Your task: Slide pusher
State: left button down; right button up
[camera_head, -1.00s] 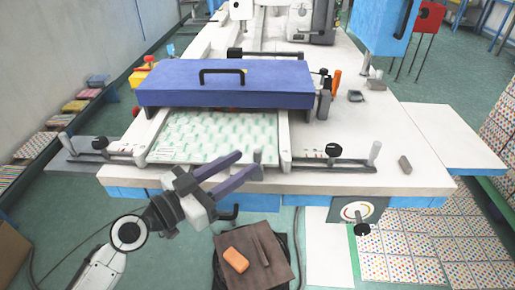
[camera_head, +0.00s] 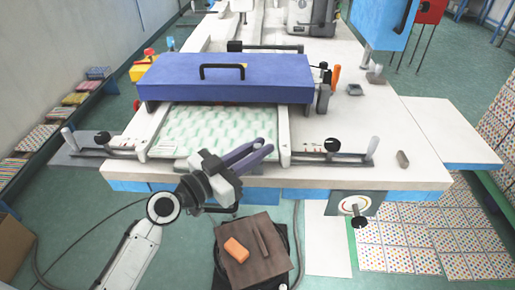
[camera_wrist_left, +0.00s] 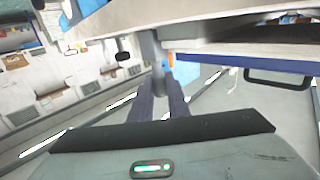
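A grey upright post (camera_wrist_left: 155,62), which I take to be the pusher's handle, shows in the left wrist view between my left fingertips (camera_wrist_left: 161,88). In the head view my left gripper (camera_head: 264,147) is at the front edge of the machine, over the right front of the green patterned sheet (camera_head: 215,130). Its two dark fingers lie close together and appear shut on the post. The fingers hide the post in the head view. My right gripper is not in view.
A blue cover (camera_head: 225,80) with a black handle spans the machine behind the sheet. Levers with light knobs stand at the left (camera_head: 68,137) and right (camera_head: 372,146). A brown board (camera_head: 252,262) with an orange block (camera_head: 236,249) is below the front edge.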

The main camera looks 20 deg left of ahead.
pick_arm(q)
jog(key=shift+w+a+b, duration=0.25)
jog(key=shift+w+b, duration=0.3)
jog(key=shift+w, duration=0.25)
jog(key=shift+w+a+b, duration=0.25)
jog(key=shift+w+b, duration=0.3)
jog(key=shift+w, duration=0.25)
jog(key=shift+w+a, duration=0.1)
jog(key=shift+w, duration=0.15)
jog(key=c, duration=1.7)
grip_release()
